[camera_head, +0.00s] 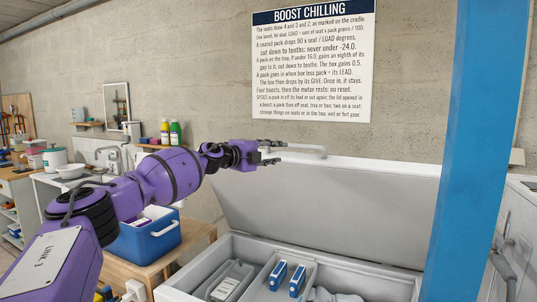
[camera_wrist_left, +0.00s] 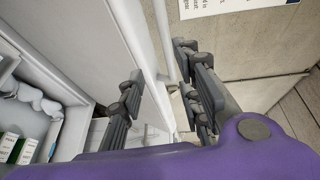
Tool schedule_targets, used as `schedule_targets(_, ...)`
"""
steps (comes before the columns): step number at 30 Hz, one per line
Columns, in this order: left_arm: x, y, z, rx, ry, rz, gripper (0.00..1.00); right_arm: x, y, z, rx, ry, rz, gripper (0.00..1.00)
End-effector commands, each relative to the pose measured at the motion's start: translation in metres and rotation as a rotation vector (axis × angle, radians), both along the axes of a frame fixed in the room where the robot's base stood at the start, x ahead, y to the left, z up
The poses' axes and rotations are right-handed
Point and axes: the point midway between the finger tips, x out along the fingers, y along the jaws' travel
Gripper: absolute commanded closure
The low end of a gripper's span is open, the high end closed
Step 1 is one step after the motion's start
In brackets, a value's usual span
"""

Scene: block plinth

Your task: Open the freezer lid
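The white freezer lid (camera_head: 330,205) stands raised, tilted back toward the wall, above the open chest freezer (camera_head: 235,248). Its pale handle bar (camera_head: 305,148) shows at the top edge. My left gripper (camera_head: 270,153) is at the lid's upper left corner, beside the handle. In the left wrist view the gripper (camera_wrist_left: 165,100) has its fingers spread apart. A white bar (camera_wrist_left: 163,40) of the lid runs between them, and I see no finger closed on it. My right gripper is not in view.
Inside the freezer are two blue-and-white packs (camera_head: 297,280) and a grey tray (camera_head: 225,281). A blue post (camera_head: 478,150) stands in the right foreground. A blue cool box (camera_head: 145,240) sits on a wooden table at left. A printed sign (camera_head: 313,65) hangs on the wall.

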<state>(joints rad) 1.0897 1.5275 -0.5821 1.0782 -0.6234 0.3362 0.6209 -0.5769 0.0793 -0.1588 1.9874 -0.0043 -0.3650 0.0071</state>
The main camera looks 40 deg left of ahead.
Motion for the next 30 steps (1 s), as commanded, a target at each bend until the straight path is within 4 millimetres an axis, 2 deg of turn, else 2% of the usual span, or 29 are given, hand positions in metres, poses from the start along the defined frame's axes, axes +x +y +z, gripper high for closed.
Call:
schedule_targets(3, -0.012, 0.002, -0.001, 0.0, 0.003, 0.001, 0.68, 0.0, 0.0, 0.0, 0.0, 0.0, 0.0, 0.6)
schedule_targets(9, -0.021, 0.002, 0.001, 0.0, 0.001, -0.001, 0.68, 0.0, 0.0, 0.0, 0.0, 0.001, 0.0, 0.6)
schedule_targets(28, -0.022, 0.002, 0.001, 0.006, -0.001, 0.0, 0.68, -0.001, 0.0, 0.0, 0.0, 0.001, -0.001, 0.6)
schedule_targets(30, -0.022, 0.006, 0.005, 0.034, -0.018, 0.016, 0.68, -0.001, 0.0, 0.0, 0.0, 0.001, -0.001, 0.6)
